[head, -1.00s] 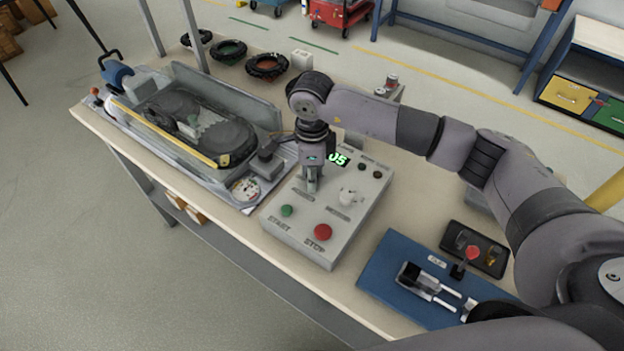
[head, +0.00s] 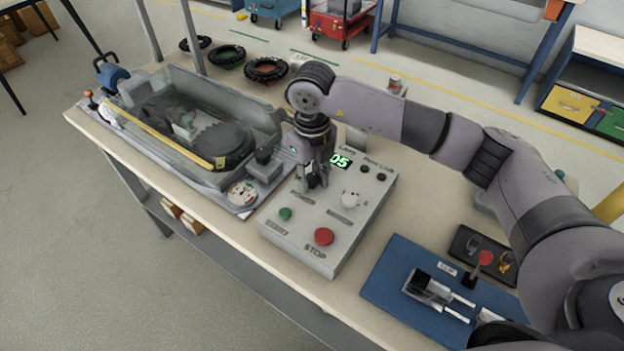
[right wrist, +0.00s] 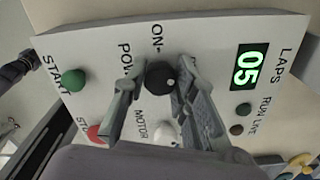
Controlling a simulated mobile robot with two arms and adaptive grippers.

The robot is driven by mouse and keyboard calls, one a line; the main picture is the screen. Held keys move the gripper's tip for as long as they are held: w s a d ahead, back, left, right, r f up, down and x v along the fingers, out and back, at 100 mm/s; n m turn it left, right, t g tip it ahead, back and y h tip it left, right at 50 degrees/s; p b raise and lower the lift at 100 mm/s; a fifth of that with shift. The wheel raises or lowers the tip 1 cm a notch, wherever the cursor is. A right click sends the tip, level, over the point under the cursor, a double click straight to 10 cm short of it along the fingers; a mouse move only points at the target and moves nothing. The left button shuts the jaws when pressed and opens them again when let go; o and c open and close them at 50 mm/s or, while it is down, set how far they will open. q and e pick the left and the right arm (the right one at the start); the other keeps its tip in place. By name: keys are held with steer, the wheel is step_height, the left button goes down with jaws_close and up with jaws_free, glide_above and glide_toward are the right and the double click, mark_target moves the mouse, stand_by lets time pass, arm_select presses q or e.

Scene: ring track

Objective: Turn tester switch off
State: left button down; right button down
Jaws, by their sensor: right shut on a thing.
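The tester box (head: 283,237) is a light grey panel on the bench. Its black round power switch (right wrist: 160,76) shows in the right wrist view, below the word ON, with a small white mark near its lower right edge. My right gripper (head: 314,182) points down at the panel; in the right wrist view its two fingers (right wrist: 155,80) are shut on the power switch from both sides. In the head view the fingers mostly hide the switch. The green lap display (head: 340,161) reads 05. My left gripper is not in view.
The panel also has a green START button (head: 285,214), a red STOP button (head: 323,236) and a white motor knob (head: 350,200). A clear-walled track unit (head: 200,110) stands left of the box. A blue board (head: 385,278) with a clamp lies right of it.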

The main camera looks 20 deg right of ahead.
mark_target(312, 178)
steer(key=shift+w+m, duration=0.1)
steer(key=shift+m, duration=0.8)
steer(key=shift+r, duration=0.1)
steer(key=c, duration=1.3)
jaws_free()
steer(key=shift+b, duration=0.3)
step_height(312, 178, up, 12)
